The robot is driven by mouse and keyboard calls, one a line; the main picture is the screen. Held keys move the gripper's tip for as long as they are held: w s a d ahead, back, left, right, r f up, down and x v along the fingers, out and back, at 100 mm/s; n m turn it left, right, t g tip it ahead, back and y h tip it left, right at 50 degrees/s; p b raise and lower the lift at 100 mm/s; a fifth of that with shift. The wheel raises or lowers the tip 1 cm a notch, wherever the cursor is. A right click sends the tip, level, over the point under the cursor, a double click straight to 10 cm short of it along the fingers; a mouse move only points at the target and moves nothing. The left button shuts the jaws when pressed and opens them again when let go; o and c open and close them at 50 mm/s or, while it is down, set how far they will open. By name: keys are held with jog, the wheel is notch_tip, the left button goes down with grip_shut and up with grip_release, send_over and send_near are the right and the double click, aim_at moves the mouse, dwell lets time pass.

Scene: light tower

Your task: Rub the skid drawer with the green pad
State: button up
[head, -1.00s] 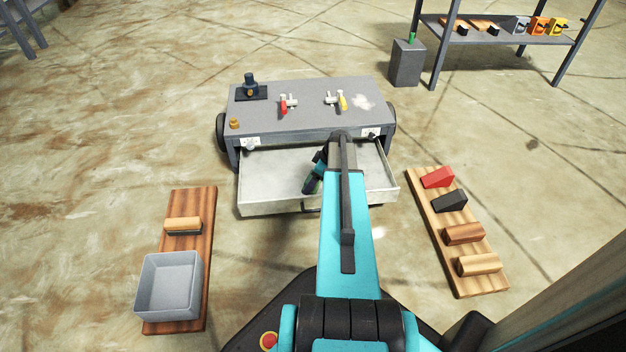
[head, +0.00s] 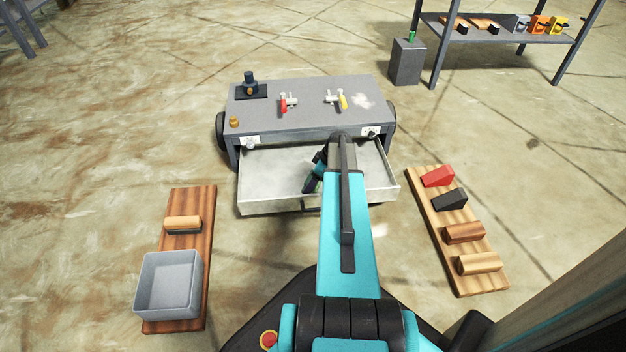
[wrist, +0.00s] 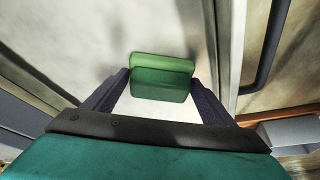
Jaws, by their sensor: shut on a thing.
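The skid drawer (head: 270,185) is pulled out from the grey skid and is open toward me. Its pale floor shows darker smudges in the wrist view (wrist: 90,50). My gripper (wrist: 162,85) is shut on the green pad (wrist: 162,68), which sits between the two fingers. In the head view my gripper (head: 312,183) is inside the drawer, over its middle, and my arm covers part of the drawer's right half.
The skid top (head: 300,115) carries red and yellow valves and a white patch. A wooden board (head: 180,255) with a brush and a grey bin (head: 168,285) lies left. Another board (head: 440,215) with several blocks lies right. A shelf (head: 500,32) stands at the back right.

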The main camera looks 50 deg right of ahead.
aim_at(307, 179)
jog(key=shift+f, duration=0.55)
jog(key=shift+w+a, duration=0.1)
jog(key=shift+a, duration=0.05)
jog(key=shift+w+a, duration=1)
jog(key=shift+a, duration=0.2)
jog(key=shift+f, duration=0.1)
dwell(0.4)
jog(key=shift+s+d+p, duration=0.4)
jog(key=shift+s+d, duration=0.8)
jog(key=shift+d, duration=0.15)
jog(key=shift+w+r, duration=0.1)
jog(key=shift+r, duration=0.1)
